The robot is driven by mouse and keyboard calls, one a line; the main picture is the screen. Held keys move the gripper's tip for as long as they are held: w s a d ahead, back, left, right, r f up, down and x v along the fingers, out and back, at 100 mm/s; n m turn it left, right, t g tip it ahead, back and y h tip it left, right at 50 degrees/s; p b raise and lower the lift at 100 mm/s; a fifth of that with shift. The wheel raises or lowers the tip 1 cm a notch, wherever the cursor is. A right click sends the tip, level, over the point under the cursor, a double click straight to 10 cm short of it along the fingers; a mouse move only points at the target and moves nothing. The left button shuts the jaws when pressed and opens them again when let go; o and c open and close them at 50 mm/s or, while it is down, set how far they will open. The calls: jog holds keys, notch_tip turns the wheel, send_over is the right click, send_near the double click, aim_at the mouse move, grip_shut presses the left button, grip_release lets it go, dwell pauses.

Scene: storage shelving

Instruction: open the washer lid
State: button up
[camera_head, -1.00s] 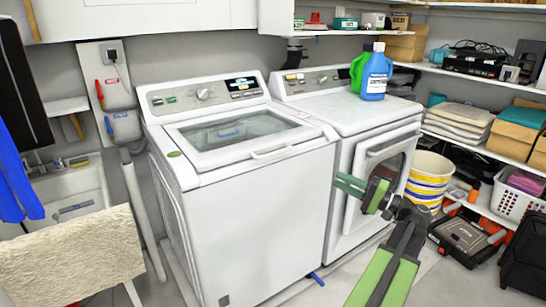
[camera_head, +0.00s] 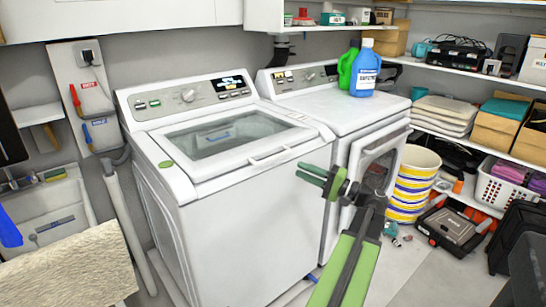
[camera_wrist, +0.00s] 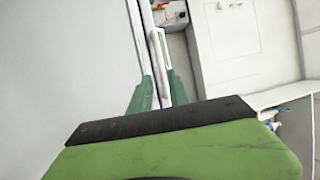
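The white washer (camera_head: 240,240) is the left machine in the head view. Its lid (camera_head: 236,155) is shut, with a glass window and a pale handle (camera_head: 270,157) at the front edge. In the wrist view, the handle (camera_wrist: 163,58) lies ahead of my fingertips. My gripper (camera_head: 300,172), with green fingers, is in front of the washer's front right, just below and right of the handle in the picture. In the wrist view its fingers (camera_wrist: 158,86) are apart, with nothing held between them. Whether they touch the lid cannot be told.
A dryer (camera_head: 345,130) stands right of the washer, with blue (camera_head: 364,72) and green (camera_head: 346,68) bottles on top. A striped bucket (camera_head: 411,185) and loaded shelves (camera_head: 455,135) are at the right. A sink (camera_head: 50,210) is at the left. Some floor in front right is clear.

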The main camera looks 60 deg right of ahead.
aim_at(273, 158)
jog(key=p+x, duration=0.1)
jog(key=x, duration=1.1)
jog(key=shift+d+p, duration=0.1)
jog(key=shift+p, duration=0.3)
jog(key=shift+c, duration=0.2)
grip_shut()
jog(key=shift+s+f, duration=0.1)
